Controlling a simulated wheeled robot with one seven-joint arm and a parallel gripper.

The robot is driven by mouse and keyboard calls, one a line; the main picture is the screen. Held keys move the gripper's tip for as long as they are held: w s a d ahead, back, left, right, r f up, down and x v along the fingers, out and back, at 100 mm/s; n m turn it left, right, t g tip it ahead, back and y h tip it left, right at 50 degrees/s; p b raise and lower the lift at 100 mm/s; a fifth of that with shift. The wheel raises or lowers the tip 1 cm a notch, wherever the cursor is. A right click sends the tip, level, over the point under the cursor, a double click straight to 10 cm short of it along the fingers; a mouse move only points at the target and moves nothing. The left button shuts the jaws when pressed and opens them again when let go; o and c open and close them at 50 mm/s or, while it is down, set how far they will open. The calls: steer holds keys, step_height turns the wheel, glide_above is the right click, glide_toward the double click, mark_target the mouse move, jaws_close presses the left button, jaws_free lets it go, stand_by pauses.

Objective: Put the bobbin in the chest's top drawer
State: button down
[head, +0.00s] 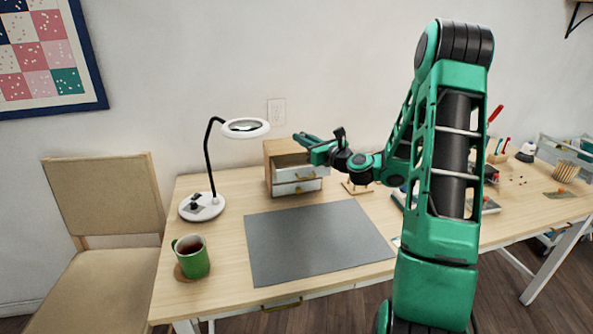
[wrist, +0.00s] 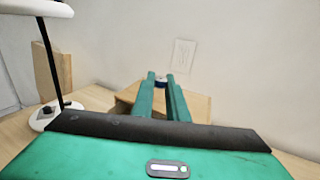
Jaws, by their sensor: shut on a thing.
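The small wooden chest (head: 268,165) with white drawer fronts stands at the back of the table in the head view. Its upper white drawer front (head: 296,174) appears pulled forward, with a shadowed opening above it. My gripper (head: 300,138) is over the chest, pointing left. The wooden chest top (wrist: 198,104) shows below and beyond the fingers. The bobbin cannot be made out in the head view.
A white magnifier lamp (head: 246,127) stands left of the chest. A grey mat (head: 315,240) lies bare in front of it. A green mug (head: 193,259) is at the front left. Several tools and a pincushion (head: 526,152) are to the right.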

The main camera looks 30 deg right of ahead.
steer(key=shift+s+d+f, duration=0.1)
steer(key=shift+f, duration=1.35)
steer(key=c, duration=1.7)
jaws_free()
steer(key=shift+o, duration=0.2)
steer(key=s+d, duration=0.1)
steer(key=s, duration=0.9)
steer(key=shift+s, duration=0.3)
steer(key=shift+d, duration=0.1)
